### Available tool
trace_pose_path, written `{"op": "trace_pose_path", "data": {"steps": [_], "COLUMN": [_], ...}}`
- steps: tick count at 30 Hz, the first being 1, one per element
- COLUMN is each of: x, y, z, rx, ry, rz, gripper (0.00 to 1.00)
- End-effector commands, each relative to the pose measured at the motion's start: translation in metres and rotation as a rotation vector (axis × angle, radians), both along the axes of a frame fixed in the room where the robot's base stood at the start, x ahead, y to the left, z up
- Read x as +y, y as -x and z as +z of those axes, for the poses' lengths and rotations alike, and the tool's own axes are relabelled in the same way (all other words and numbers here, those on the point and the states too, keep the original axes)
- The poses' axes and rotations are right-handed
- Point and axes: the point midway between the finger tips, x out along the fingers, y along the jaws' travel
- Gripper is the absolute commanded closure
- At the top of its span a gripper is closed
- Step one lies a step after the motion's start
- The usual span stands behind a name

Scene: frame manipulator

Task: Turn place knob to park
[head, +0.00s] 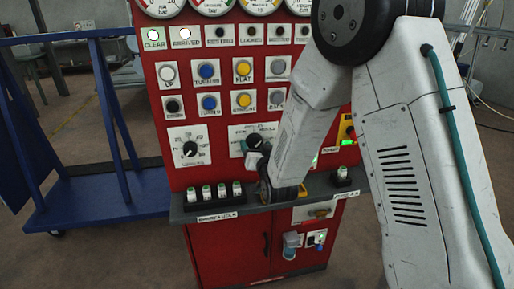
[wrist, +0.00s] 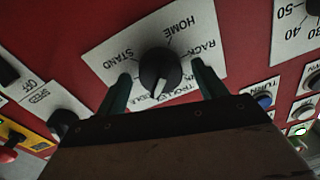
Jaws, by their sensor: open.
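The black round knob (wrist: 159,70) with a white pointer sits on a white label plate (wrist: 104,56) on the red panel. In the wrist view the plate appears upside down, with HOME, STAND and RACK readable. The pointer aims toward the bottom of the picture, at small labels partly hidden by my gripper. No PARK label is legible. My gripper (wrist: 161,72) is open, its dark green fingers on either side of the knob with gaps visible. In the head view the plate (head: 236,134) is partly covered by my gripper and arm, and the knob cannot be told apart.
A second knob (head: 190,149) stands left of the plate. Rows of buttons (head: 208,72) lie above. A grey ledge (head: 262,203) with several small green-and-white items (head: 222,190) runs below. A speed knob (wrist: 62,121) and a yellow-backed red button (wrist: 10,150) are close by.

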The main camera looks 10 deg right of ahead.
Motion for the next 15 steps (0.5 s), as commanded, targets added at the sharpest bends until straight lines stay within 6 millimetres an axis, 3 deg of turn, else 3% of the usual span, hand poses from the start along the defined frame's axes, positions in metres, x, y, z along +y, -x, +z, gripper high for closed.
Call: {"op": "trace_pose_path", "data": {"steps": [5,9,10,15], "x": [0.0,0.0001,0.0001,0.0002], "y": [0.0002,0.0003,0.0004,0.0005], "z": [-0.0001,-0.0001,-0.0001,-0.0001], "rx": [0.0,0.0,0.0,0.001], "ry": [0.0,0.0,0.0,0.004], "rz": [0.0,0.0,0.0,0.0], "gripper": [0.32,0.71,0.74,0.74]}}
